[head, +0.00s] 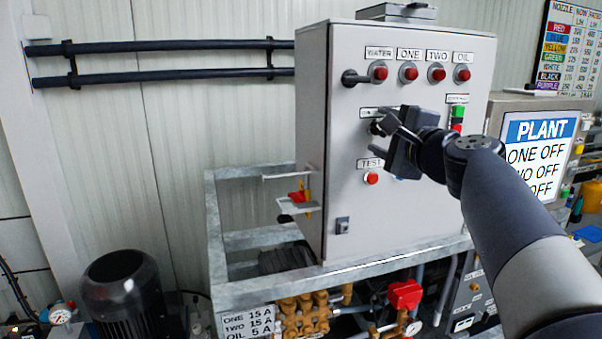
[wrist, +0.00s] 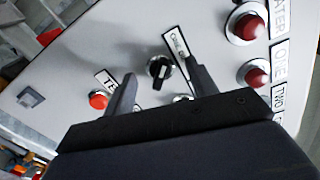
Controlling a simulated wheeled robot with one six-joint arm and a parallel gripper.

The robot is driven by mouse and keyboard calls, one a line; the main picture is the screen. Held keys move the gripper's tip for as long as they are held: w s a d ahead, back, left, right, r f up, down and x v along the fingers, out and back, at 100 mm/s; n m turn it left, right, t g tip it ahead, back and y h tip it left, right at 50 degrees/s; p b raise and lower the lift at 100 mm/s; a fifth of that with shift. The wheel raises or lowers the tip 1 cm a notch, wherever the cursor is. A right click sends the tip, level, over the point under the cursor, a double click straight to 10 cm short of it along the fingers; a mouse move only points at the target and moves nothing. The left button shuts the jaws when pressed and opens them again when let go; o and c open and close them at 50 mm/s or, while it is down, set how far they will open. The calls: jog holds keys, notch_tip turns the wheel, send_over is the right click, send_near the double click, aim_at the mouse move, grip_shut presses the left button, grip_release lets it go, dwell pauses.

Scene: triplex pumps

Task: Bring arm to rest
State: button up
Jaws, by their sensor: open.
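My gripper (head: 384,137) is in front of the grey control cabinet (head: 328,220) in the head view, with my arm reaching in from the lower right. In the wrist view my gripper (wrist: 158,88) has its two fingers spread apart, with nothing held between them. A black rotary knob (wrist: 159,70) shows beyond and between the fingers. I cannot tell the exact gap between the fingertips and the panel. In the head view the knob is partly hidden by the gripper. A red button (head: 371,178) labelled TEST sits below the gripper.
Red lamps (head: 409,72) line the cabinet top, with a black handle (head: 355,78) at its left. A PLANT sign (head: 540,140) stands at right. A metal frame (head: 213,230), brass pump (head: 302,312) and black motor (head: 124,290) are below. Black pipes (head: 160,46) run along the wall.

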jog(key=shift+s+d+m+p, duration=0.1)
jog(key=shift+s+m+p, duration=0.3)
jog(key=shift+m+p, duration=0.65)
jog(key=shift+s+d+m+p, duration=0.15)
jog(key=shift+s+m+p, duration=0.2)
jog(key=shift+m+p, duration=0.65)
jog(key=shift+s+d+m+p, duration=0.1)
jog(key=shift+s+m+p, duration=0.3)
jog(key=shift+m+p, duration=0.65)
